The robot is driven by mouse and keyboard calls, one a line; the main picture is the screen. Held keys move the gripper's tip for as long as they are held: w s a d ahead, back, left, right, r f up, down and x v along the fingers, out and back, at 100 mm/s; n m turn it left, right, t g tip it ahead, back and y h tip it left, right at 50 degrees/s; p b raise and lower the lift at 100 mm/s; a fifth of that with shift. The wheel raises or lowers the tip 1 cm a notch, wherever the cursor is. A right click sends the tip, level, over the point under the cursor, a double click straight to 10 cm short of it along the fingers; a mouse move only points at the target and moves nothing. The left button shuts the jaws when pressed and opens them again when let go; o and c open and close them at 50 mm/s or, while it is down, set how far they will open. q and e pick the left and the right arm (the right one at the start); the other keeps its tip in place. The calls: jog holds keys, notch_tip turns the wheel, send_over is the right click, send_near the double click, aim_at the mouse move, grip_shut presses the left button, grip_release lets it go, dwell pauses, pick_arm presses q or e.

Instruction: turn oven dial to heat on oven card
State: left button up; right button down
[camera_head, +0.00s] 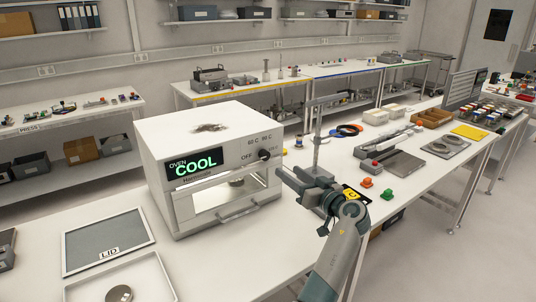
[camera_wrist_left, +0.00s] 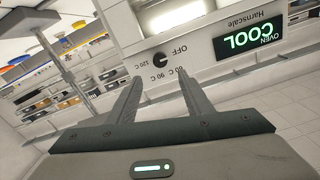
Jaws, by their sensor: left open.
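The white oven (camera_head: 205,165) stands on the bench with a lit green sign (camera_head: 196,164) reading OVEN COOL. Its black dial (camera_head: 264,155) is at the upper right of the front, among OFF and temperature marks. In the left wrist view the dial (camera_wrist_left: 159,60) appears upside down, just beyond and between the fingertips. I cannot tell exactly where its pointer sits. My left gripper (camera_head: 284,178) is open and empty, in front of the oven's right side, apart from the dial. A yellow and black card (camera_head: 352,193) with a letter lies beside my arm; I cannot tell whether it is the oven card.
The oven handle (camera_head: 250,208) juts out below the lit window. A metal stand (camera_head: 317,140) rises close behind my gripper. Orange (camera_head: 366,182) and green (camera_head: 387,194) knobs lie to the right. A framed lid (camera_head: 108,238) and a tray (camera_head: 120,280) lie at left.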

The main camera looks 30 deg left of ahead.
aim_at(266, 156)
pick_arm(q)
jog(key=p+x, duration=0.4)
jog(key=x, duration=0.7)
jog(key=shift+a+r+p, duration=0.15)
jog(key=shift+a+p, duration=0.15)
jog(key=shift+p, duration=0.05)
jog(key=shift+w+a, duration=0.3)
jog(key=shift+a, duration=0.3)
jog(key=c, duration=1.1)
